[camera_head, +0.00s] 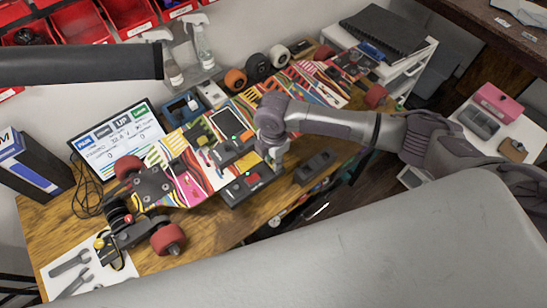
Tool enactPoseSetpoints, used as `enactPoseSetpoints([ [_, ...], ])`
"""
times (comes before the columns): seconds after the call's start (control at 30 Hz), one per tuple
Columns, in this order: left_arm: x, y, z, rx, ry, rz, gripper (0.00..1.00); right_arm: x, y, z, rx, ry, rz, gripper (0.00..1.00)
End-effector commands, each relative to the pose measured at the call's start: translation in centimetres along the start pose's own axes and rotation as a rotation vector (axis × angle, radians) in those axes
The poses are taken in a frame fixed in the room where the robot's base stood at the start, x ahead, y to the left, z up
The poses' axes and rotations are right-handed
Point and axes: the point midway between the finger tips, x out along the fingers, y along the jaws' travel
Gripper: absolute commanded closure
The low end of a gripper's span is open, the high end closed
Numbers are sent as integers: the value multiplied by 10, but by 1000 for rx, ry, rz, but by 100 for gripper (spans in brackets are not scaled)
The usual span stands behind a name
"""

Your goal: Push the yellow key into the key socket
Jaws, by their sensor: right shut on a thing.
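My right gripper (277,163) points down at the near edge of the colourful longboard deck (192,186), just right of a dark box with red and green buttons (245,187). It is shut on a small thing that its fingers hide. I cannot make out the yellow key for certain, nor the key socket, at this size. Whether the held thing touches the box or the deck cannot be told. My left gripper is out of view; only a dark link of my left arm crosses the upper left.
A monitor (118,141) and a blue-black box (35,165) stand at the left. Loose wheels (257,67) and spray bottles (203,46) are behind the board. A dark grey tray-like part (315,167) lies right of the gripper. Wrenches (72,268) lie front left. Bare wood shows in front.

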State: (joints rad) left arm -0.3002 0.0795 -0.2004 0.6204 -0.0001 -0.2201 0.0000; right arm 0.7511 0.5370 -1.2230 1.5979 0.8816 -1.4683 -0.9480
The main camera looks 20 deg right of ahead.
Motion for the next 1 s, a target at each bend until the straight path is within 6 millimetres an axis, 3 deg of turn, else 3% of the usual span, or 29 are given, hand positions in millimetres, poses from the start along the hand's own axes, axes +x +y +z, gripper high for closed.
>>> enactPoseSetpoints([
  [0.27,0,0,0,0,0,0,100,1,0,0,0,0,-1,100],
  [0.3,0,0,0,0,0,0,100,1,0,0,0,0,-1,69],
  [0.43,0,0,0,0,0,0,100,1,0,0,0,0,-1,48],
  [0.67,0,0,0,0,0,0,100,1,0,0,0,0,-1,47],
  [0.77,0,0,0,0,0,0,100,1,0,0,0,0,-1,32],
  [1.0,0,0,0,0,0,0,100,1,0,0,0,0,-1,32],
])
